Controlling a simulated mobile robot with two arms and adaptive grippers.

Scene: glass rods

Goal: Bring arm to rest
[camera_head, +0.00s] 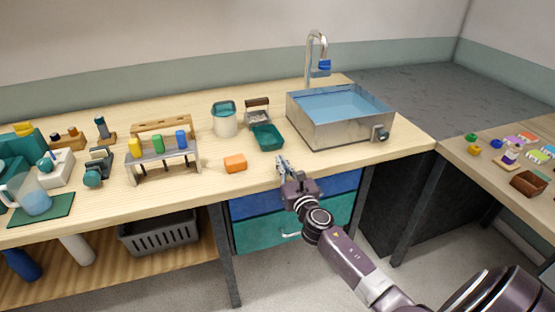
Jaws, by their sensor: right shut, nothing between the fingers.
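My right gripper (283,163) is shut and empty, at the front edge of the wooden bench in front of the sink. My right arm (345,255) reaches up to it from the lower right. A rack (162,167) with yellow, green and blue capped pieces stands on the bench to the left of the gripper. An orange block (235,163) lies between the rack and the gripper, apart from both. My left gripper is not in view.
A green tray (267,138) lies just behind my right gripper. A metal sink (340,132) with a tap (316,50) is to its right. A blue and teal drawer unit (265,232) is under the bench. A second table (460,175) with small items stands at right.

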